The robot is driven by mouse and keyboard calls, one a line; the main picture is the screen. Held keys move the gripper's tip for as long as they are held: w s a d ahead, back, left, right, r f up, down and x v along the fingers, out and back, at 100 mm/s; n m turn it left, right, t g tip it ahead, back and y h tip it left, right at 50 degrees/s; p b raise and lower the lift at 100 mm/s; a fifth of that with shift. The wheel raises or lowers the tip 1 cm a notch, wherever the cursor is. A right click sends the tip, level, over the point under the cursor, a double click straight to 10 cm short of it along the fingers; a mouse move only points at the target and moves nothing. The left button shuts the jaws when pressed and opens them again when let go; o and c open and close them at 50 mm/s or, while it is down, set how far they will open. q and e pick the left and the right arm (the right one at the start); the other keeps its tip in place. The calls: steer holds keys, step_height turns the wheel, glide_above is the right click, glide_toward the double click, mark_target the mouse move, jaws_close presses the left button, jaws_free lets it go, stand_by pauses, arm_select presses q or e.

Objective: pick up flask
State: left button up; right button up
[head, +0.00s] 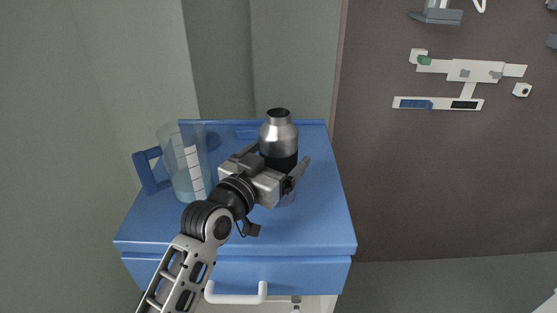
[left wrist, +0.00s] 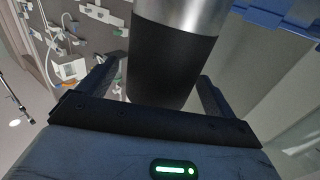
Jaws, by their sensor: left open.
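The flask (head: 278,134) is a silver metal bottle with a black lower band and an open dark mouth. It stands upright on the blue cabinet top (head: 320,225). My left gripper (head: 282,163) is open, with one finger on each side of the flask at its black band. In the left wrist view the flask (left wrist: 172,60) fills the space between and beyond the two fingers (left wrist: 160,88). I see a gap beside the flask there, and no clear grip on it. The flask's base is hidden behind my gripper in the head view. My right gripper is not in view.
A clear measuring jug (head: 186,165) with a blue handle stands just left of my left gripper on the cabinet top. A raised blue rim runs along the back. A white drawer handle (head: 236,293) is at the front. The right side of the top is clear.

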arm_select(q)
steer(key=shift+w+d, duration=0.35)
steer(key=shift+w, duration=0.2)
steer(key=c, duration=1.4)
steer(key=shift+r, duration=0.15)
steer(key=c, duration=0.4)
steer(key=shift+o, duration=0.2)
